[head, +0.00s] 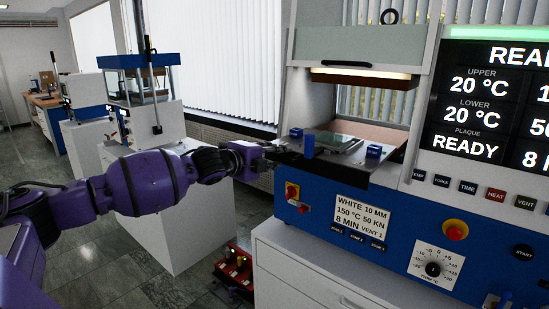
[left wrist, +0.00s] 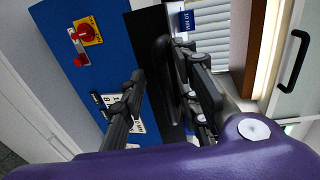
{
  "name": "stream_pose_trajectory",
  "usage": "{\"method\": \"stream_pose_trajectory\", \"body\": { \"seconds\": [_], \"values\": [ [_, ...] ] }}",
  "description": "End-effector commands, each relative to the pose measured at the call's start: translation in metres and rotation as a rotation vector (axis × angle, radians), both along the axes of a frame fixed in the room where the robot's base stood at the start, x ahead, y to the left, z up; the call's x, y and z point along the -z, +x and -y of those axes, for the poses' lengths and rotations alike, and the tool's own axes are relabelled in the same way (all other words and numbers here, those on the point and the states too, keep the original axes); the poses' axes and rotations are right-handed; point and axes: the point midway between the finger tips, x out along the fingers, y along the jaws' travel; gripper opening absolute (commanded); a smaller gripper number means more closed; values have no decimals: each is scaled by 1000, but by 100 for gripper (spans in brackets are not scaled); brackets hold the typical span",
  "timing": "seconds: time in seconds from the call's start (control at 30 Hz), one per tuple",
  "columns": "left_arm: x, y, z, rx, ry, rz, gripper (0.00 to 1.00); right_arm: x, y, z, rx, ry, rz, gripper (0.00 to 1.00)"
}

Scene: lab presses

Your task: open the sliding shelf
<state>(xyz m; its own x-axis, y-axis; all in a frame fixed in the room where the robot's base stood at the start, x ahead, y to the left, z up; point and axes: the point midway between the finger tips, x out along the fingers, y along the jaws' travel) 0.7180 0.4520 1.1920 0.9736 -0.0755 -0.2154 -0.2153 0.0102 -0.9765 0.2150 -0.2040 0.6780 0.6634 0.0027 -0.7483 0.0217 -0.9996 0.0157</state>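The sliding shelf (head: 350,172) is a dark plate at the mouth of the blue and white press. Blue blocks (head: 374,151) and a greenish flat plate (head: 338,141) sit on it. My left gripper (head: 279,148) is at the shelf's front left edge. In the left wrist view, the gripper (left wrist: 158,95) has its fingers apart, with a dark bar-like handle (left wrist: 163,70) showing between them. I cannot tell whether either finger touches it. My right gripper is in neither view.
The press front has a red and yellow switch (head: 292,191), an emergency button (head: 455,230) and displays reading READY. A raised guard with a black handle (head: 347,64) is above the shelf. A red crate (head: 237,268) is on the floor; another machine (head: 140,110) stands behind my left arm.

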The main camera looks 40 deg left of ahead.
Motion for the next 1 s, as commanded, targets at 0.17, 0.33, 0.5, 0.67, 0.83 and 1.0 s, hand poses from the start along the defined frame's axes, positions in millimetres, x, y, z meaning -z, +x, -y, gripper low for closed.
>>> {"method": "stream_pose_trajectory", "body": {
  "seconds": [0.17,0.33,0.5,0.67,0.83,1.0],
  "values": [
    [-2,-2,0,0,2,3,29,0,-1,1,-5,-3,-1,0],
    [-5,-16,-3,0,4,2,29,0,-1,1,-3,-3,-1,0],
    [-8,-37,-4,0,3,-1,29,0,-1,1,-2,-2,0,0],
    [-11,-54,-6,-1,4,-2,29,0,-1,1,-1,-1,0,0],
    [-14,-71,-7,-1,0,-2,29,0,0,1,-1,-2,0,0],
    [-17,-87,-8,-1,1,-3,29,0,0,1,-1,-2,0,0]
  ]
}}
